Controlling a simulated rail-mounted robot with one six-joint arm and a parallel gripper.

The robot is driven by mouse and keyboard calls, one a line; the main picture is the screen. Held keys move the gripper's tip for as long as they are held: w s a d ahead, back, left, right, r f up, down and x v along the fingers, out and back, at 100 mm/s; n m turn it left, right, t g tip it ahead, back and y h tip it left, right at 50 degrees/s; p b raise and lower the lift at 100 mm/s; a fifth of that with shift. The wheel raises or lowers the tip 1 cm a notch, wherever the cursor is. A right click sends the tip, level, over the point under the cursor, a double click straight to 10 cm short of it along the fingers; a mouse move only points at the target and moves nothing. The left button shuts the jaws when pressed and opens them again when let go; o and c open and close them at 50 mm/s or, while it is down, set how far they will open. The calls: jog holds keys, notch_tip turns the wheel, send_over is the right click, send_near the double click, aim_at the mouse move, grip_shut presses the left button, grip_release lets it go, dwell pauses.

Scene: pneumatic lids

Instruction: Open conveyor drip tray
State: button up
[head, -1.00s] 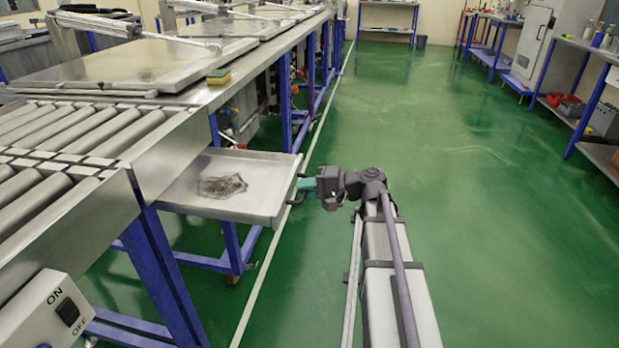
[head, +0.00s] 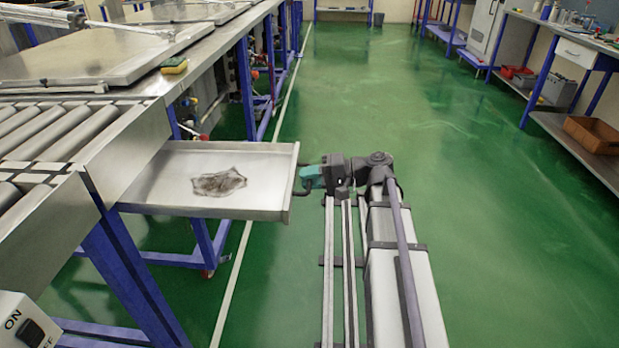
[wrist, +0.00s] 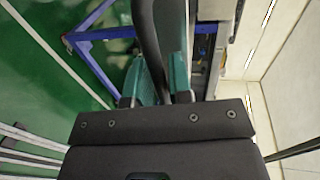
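The drip tray (head: 262,172) is a shallow metal pan with a dark stain on its floor. In the head view it sticks well out from under the roller conveyor, level, over the green floor. Its dark handle is on the right-hand end wall, and it also shows in the wrist view as a curved black bar (wrist: 149,45). My gripper (head: 309,177) is at this handle, with teal fingers. In the wrist view my gripper (wrist: 162,75) has its fingers on both sides of the bar and looks shut on it. The exact contact is partly hidden.
The roller conveyor (head: 60,142) and a metal bench (head: 95,65) with a sponge (head: 174,65) stand at the left. A blue leg frame (head: 130,265) stands below the tray. The green floor is clear to the right, up to shelving with a brown box (head: 592,134).

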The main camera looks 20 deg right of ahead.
jog(key=shift+o, duration=1.3)
jog(key=shift+d, duration=0.1)
jog(key=p+v, duration=0.2)
jog(key=v, duration=0.8)
jog(key=shift+s+d, duration=0.2)
jog(key=shift+d, duration=0.05)
